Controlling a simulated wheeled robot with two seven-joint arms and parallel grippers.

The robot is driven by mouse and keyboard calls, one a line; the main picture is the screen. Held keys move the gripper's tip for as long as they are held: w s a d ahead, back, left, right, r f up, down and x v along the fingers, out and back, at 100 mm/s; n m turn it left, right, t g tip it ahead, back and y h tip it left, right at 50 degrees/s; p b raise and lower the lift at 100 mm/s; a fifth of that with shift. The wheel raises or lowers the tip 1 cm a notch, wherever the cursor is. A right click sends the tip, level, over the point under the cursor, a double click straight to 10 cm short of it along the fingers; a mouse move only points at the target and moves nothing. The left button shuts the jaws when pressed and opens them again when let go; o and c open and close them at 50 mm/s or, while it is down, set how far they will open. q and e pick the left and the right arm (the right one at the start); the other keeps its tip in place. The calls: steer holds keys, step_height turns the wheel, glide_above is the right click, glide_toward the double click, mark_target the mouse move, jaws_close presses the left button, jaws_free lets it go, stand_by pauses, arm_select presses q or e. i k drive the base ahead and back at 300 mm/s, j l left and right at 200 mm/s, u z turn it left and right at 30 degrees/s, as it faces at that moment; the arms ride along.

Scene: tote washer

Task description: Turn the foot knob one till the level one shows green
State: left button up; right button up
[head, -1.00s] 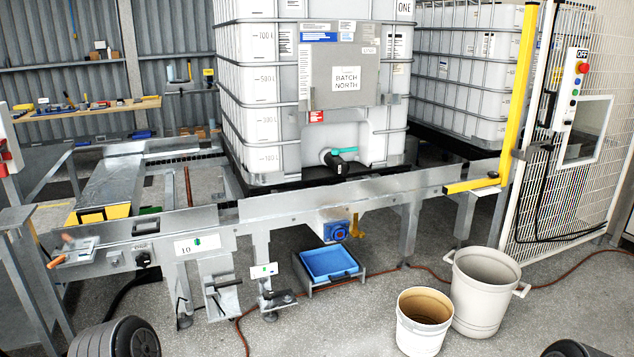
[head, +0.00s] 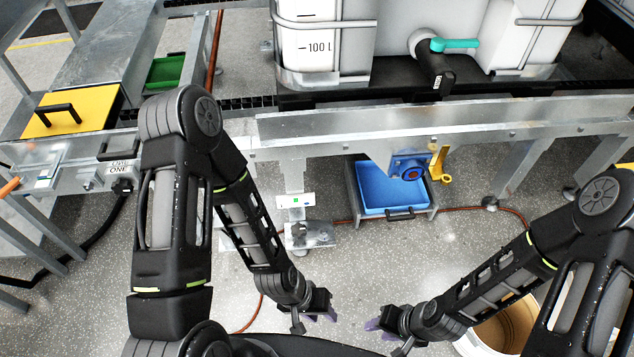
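A small white card (head: 295,201) with a green mark at its middle is on a leg of the metal frame; it may be level one. Below it is a metal foot plate (head: 312,236) near the floor, with a small dark part on it; I cannot make out a knob clearly. Another foot and its card, seen earlier, are hidden behind my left arm. My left gripper (head: 316,316) is low at the bottom middle, open and empty, in front of the plate and apart from it. My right gripper (head: 384,336) is to its right, open and empty.
A blue tray (head: 388,188) sits under the frame rail (head: 430,120), beside a blue fitting (head: 409,168) with a yellow handle (head: 440,163). A bucket (head: 507,325) stands behind my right arm. A hose (head: 515,213) crosses the floor.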

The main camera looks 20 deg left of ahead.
mark_target(299, 230)
steer(key=i+l, duration=0.1)
steer(key=i, duration=0.45)
steer(key=i+l+u, duration=0.1)
steer(key=i, duration=0.5)
